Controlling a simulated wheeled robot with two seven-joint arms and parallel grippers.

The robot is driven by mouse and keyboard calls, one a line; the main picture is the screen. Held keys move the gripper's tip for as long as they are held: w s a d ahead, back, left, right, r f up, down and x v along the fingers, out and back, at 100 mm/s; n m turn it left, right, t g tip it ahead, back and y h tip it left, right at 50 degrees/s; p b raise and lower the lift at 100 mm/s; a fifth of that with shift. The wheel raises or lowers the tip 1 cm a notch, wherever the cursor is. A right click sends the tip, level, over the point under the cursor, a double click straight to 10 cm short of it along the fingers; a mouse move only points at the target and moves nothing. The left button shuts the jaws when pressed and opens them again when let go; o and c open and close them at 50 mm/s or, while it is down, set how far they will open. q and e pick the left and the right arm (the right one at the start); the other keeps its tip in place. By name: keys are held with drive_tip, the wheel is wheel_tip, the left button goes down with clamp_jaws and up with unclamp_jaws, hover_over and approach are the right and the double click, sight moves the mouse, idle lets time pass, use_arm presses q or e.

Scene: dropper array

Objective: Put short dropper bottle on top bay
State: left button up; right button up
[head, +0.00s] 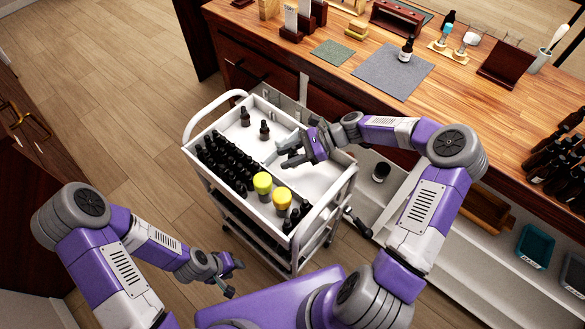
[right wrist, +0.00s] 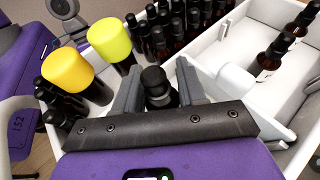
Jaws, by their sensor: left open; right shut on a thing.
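My right gripper (head: 290,152) is over the white cart's top tray (head: 205,133). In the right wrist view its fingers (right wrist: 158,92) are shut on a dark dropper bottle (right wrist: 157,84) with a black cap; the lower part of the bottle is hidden. In the head view the held bottle is hard to make out. Two dark dropper bottles (head: 264,130) stand apart in the tray's far bay, and also show in the right wrist view (right wrist: 270,53). My left gripper (head: 232,276) is open and empty, low beside the cart.
Several dark bottles (head: 222,165) stand in tight rows at the tray's left. Two yellow-capped bottles (head: 282,198) and more dark bottles stand at its near end. A wooden counter (head: 455,95) lies behind, with a bottle on a grey mat (head: 375,72).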

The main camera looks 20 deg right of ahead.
drive_tip(key=shift+f+b, duration=0.75)
drive_tip(key=shift+f, duration=1.6)
drive_tip(key=shift+f, duration=0.1)
drive_tip(key=o, duration=0.8)
drive_tip(key=shift+d+r, duration=0.15)
drive_tip(key=shift+r, duration=0.05)
drive_tip(key=p+v, duration=0.2)
drive_tip(key=v, duration=0.5)
